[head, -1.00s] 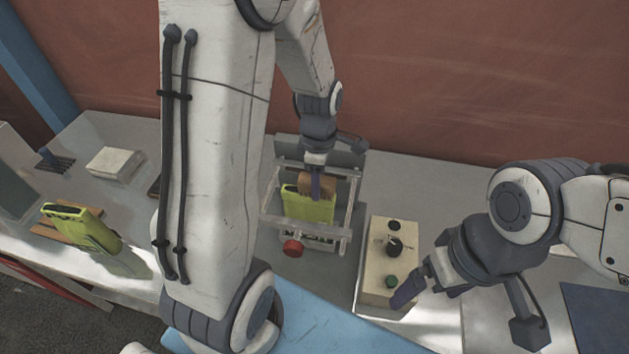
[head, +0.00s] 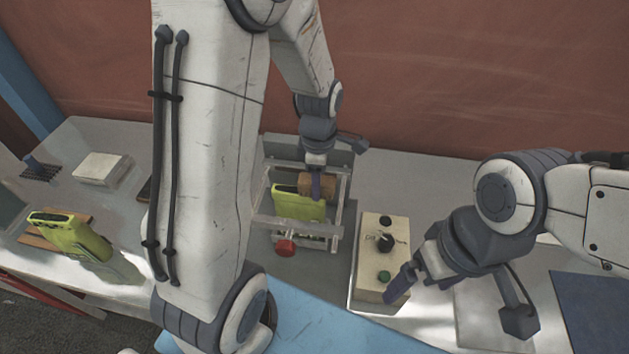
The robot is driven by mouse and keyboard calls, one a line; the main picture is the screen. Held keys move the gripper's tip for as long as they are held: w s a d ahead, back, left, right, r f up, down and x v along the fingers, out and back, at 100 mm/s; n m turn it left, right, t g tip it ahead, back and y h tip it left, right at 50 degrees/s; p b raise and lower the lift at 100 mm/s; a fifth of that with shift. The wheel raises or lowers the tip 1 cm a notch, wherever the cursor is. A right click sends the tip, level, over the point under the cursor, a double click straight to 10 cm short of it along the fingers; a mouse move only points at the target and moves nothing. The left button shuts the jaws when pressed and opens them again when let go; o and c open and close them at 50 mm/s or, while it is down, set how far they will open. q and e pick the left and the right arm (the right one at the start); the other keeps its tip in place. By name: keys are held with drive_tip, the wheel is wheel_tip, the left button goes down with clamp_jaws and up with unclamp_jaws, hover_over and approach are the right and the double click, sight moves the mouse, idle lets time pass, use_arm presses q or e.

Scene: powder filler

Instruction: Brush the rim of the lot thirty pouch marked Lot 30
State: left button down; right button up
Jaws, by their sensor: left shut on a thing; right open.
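A yellow-green pouch (head: 296,205) stands upright in a clear-framed holder (head: 342,215) at the middle of the bench. My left gripper (head: 316,186) is above it, shut on a brown wooden block-like brush (head: 325,186) at the pouch's top right edge. I cannot tell whether the brush touches the rim. A second yellow-green pouch (head: 70,236) leans on a wooden stand at the left. No lot marking is readable on either pouch. My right gripper (head: 402,285) is open and empty beside the control box (head: 372,262).
The control box carries a black knob and a green button. A red knob (head: 285,247) sits at the holder's front. A pale block (head: 102,168) and a dark bristled pad (head: 41,170) are at the back left. My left arm hides part of the bench.

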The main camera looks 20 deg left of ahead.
use_arm(q)
wheel_tip(320, 180, up, 6)
drive_tip(key=p, duration=0.5)
drive_tip(key=shift+r+p, duration=0.1)
drive_tip(key=shift+p, duration=0.2)
idle(0.5)
